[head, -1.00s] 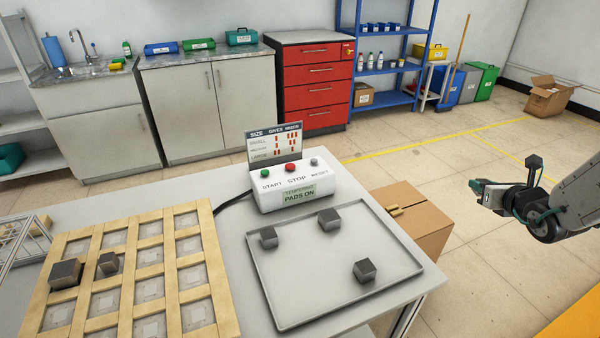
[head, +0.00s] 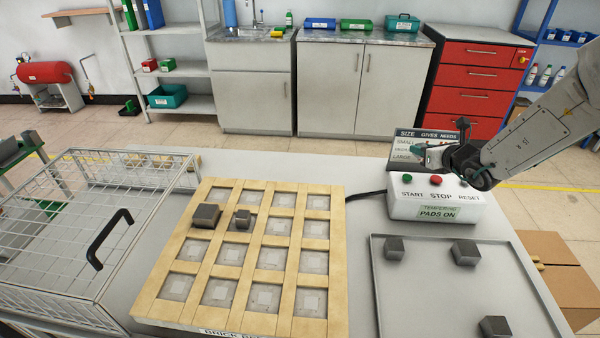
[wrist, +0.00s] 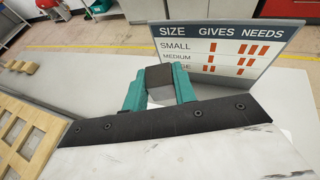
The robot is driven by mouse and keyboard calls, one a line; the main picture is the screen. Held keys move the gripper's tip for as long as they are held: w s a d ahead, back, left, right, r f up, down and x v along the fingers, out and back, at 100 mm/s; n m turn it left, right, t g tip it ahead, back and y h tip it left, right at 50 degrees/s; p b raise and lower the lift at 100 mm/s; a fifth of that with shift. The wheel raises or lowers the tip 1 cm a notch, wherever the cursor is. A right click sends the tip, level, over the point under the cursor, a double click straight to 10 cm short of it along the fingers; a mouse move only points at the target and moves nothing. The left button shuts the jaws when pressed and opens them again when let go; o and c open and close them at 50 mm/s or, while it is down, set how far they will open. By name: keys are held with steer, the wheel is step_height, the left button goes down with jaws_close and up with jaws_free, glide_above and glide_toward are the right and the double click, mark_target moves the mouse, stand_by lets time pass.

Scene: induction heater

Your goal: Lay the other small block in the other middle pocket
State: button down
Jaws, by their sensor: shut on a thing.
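My gripper (head: 432,152) is shut on a small dark-topped grey block (wrist: 160,76), held between teal fingertips in the wrist view, in the air near the sign and control box. In the head view I cannot make out the held block. The wooden pocket grid (head: 336,290) lies on the table, left of my gripper. A small dark block (head: 243,217) sits in its second row from the back, second column from the left. A larger dark block (head: 206,215) sits beside it in the left column. The other middle pockets, such as this one (head: 271,259), look empty.
The control box (head: 440,207) reads "PADS ON", with a size sign (head: 404,152) behind it. A grey tray (head: 428,290) at right holds dark blocks (head: 465,252). A wire guard with a black handle (head: 108,240) stands left of the grid.

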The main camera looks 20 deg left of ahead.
steer(key=w+a+f+n+g+y, duration=0.2)
steer(key=a, duration=1)
steer(key=n+g+y, duration=0.1)
steer(key=n+g, duration=0.1)
steer(key=n, duration=0.1)
glide_above(324, 175)
step_height(324, 175, down, 3)
step_height(324, 175, down, 4)
steer(key=shift+f, duration=0.2)
steer(key=shift+y, duration=0.3)
steer(key=shift+f, duration=2.15)
steer(key=shift+f, duration=0.15)
steer(key=c, duration=1.1)
jaws_free()
